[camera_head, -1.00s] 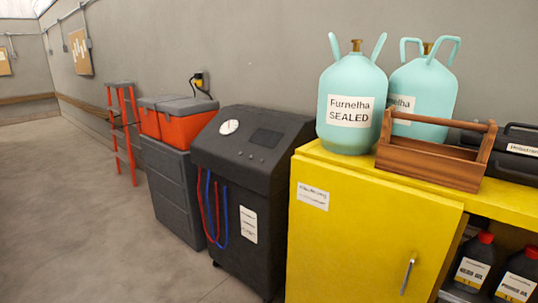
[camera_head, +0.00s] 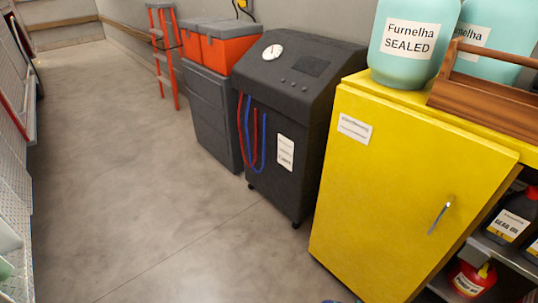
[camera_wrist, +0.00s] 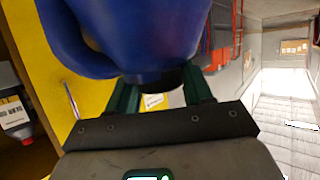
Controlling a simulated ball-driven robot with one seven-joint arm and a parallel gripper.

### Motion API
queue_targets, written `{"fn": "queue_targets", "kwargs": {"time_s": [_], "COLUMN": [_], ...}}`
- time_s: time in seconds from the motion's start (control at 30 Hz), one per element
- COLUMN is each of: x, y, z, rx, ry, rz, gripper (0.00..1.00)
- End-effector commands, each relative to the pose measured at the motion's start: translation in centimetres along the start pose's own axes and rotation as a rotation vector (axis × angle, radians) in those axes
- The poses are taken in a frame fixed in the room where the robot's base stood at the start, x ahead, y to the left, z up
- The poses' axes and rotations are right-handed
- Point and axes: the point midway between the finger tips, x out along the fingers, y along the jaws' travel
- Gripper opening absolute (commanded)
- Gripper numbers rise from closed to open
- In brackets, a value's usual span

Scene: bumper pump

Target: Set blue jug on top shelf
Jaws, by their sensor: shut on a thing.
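The blue jug (camera_wrist: 150,38) fills the top middle of the wrist view, close to the camera. My gripper (camera_wrist: 162,92) has its two dark green fingers at either side of the jug's dark lower part and is shut on it. Part of the jug runs out of the frame at the top. In the head view the gripper does not show; only a small blue patch sits at the very bottom edge, too little to name. I cannot tell which surface is the top shelf.
A yellow cabinet (camera_head: 400,190) stands at right, with turquoise tanks (camera_head: 412,45) and a wooden tool carrier (camera_head: 485,90) on top. Bottles (camera_head: 512,215) sit on its open shelves. A dark machine (camera_head: 290,110) stands beside it. Grey racking (camera_head: 12,190) edges the left. The floor between is clear.

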Motion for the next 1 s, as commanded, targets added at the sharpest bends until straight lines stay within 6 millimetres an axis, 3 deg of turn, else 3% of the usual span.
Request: {"fn": "queue_targets", "kwargs": {"time_s": [0.37, 0.57, 0.77, 1.0], "x": [0.0, 0.5, 1.7, 3.0], "y": [0.1, 1.3, 4.4, 9.9], "z": [-0.4, -1.3, -3.5, -7.3], "rx": [-0.004, 0.0, 0.011, 0.028], "ry": [0.009, 0.014, 0.017, 0.017], "rz": [0.001, 0.013, 0.042, 0.09], "gripper": [0.0, 0.0, 0.0, 0.0]}}
